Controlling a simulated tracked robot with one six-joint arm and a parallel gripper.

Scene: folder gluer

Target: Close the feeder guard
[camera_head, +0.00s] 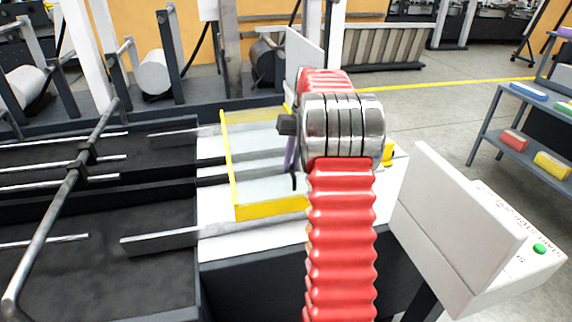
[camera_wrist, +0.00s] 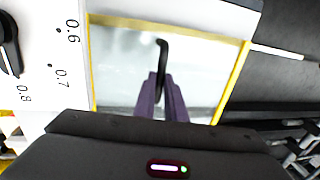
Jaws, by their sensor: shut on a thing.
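The feeder guard is a clear panel in a yellow frame (camera_head: 272,209), over the white feeder bed in the head view. I cannot tell whether it lies fully flat. In the wrist view its yellow frame (camera_wrist: 235,80) surrounds the clear panel. A black hooked handle (camera_wrist: 162,48) stands on the panel; its tip also shows in the head view (camera_head: 294,182). My gripper (camera_wrist: 161,92) has its purple fingers shut on the handle's lower part. In the head view my gripper (camera_head: 291,155) is mostly hidden behind my red and silver arm.
A pale control box with a green button (camera_head: 540,248) stands right of my arm. Dark feeder belts (camera_head: 100,245) with metal rods lie to the left. A shelf with coloured boxes (camera_head: 552,165) is at the far right. A numbered scale (camera_wrist: 60,60) shows in the wrist view.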

